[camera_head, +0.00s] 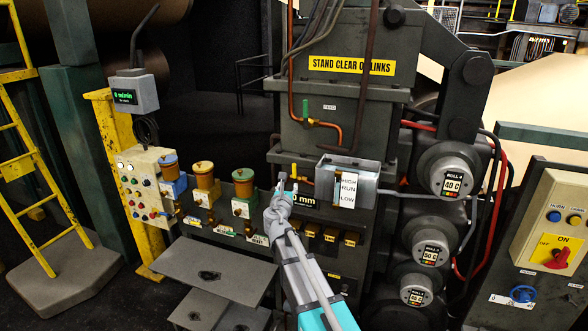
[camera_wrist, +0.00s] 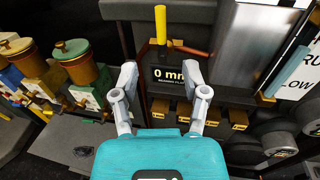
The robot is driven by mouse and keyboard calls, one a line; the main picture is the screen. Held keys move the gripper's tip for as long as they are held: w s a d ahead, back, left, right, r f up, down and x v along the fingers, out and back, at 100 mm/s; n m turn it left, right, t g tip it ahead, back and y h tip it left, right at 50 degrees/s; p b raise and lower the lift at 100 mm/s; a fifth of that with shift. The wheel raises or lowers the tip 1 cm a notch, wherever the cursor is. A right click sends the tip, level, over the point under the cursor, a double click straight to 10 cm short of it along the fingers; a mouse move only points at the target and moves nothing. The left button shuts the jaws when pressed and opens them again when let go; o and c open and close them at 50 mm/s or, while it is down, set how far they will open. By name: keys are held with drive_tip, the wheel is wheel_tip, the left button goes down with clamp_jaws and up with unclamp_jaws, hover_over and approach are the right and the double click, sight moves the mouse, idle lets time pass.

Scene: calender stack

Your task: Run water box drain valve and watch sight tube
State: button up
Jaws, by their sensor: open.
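The water box (camera_head: 368,191) is a grey metal box on the machine front, with a white HIGH, RUN, LOW label (camera_head: 347,187). It also shows at upper right in the wrist view (camera_wrist: 240,45). A pale blue strip beside the label (camera_wrist: 286,70) looks like the sight tube; its level is unclear. A yellow lever (camera_wrist: 160,24), likely the drain valve handle, stands upright left of the box, on copper pipework; it also shows in the head view (camera_head: 293,171). My gripper (camera_head: 281,189) is open and empty, below and slightly left of the lever, apart from it in the wrist view.
A "0 mm" display (camera_wrist: 175,78) sits behind my fingers. Several brass-topped oilers (camera_head: 204,176) stand left, above a grey step (camera_head: 215,270). A green-handled feed valve (camera_head: 306,109) is above. Rolls (camera_head: 447,172) and a red-switch panel (camera_head: 555,235) are right.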

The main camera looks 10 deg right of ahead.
sight(294, 169)
drive_tip(key=shift+w, duration=0.1)
drive_tip(key=x, duration=1.3)
drive_tip(key=shift+w+d, duration=0.25)
clamp_jaws()
